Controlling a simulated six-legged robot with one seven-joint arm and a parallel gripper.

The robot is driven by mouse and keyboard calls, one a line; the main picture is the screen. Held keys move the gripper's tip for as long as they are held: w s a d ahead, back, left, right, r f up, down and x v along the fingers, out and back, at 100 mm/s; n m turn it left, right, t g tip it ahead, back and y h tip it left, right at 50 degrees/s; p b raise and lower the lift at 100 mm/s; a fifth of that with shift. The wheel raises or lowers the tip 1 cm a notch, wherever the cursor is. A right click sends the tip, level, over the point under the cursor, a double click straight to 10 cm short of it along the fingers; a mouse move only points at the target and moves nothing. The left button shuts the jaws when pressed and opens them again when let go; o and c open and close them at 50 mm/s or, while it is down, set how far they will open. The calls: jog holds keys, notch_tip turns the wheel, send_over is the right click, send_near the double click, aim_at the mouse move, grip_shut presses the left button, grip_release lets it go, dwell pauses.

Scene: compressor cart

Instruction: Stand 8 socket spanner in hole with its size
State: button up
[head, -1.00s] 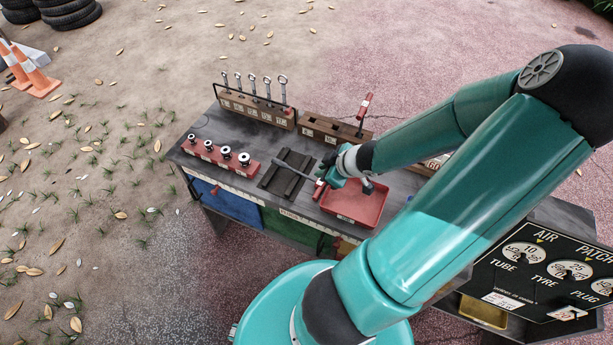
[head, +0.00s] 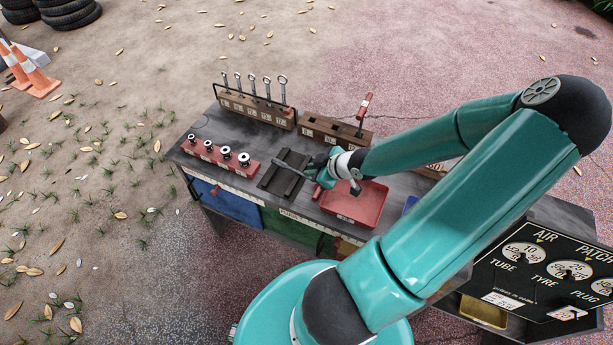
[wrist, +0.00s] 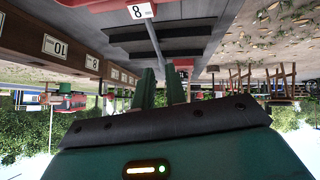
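My gripper (head: 316,164) is over the bench, between the black grooved tray and the red bin. It is shut on the 8 socket spanner, a grey metal rod (wrist: 156,42) with a white "8" tag (wrist: 141,11) and a red part at its end. In the wrist view the rod runs to between my fingertips (wrist: 161,84). A wooden block (head: 320,126) with holes stands behind my gripper; a red-handled spanner (head: 364,108) stands in it. In the wrist view the block shows tags "10" (wrist: 55,47) and "8" (wrist: 92,62). My gripper partly hides the held spanner in the head view.
The red bin (head: 375,208) and black grooved tray (head: 270,182) lie on the bench near my gripper. A rack of upright spanners (head: 255,109) stands at back left. A red holder with sockets (head: 218,158) is at left. A gauge panel (head: 550,270) is at right.

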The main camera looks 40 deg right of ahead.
aim_at(297, 172)
jog(key=shift+x, duration=4.35)
jog(key=shift+w+d, duration=0.1)
jog(key=shift+d, duration=0.05)
grip_shut()
jog(key=shift+r, duration=0.1)
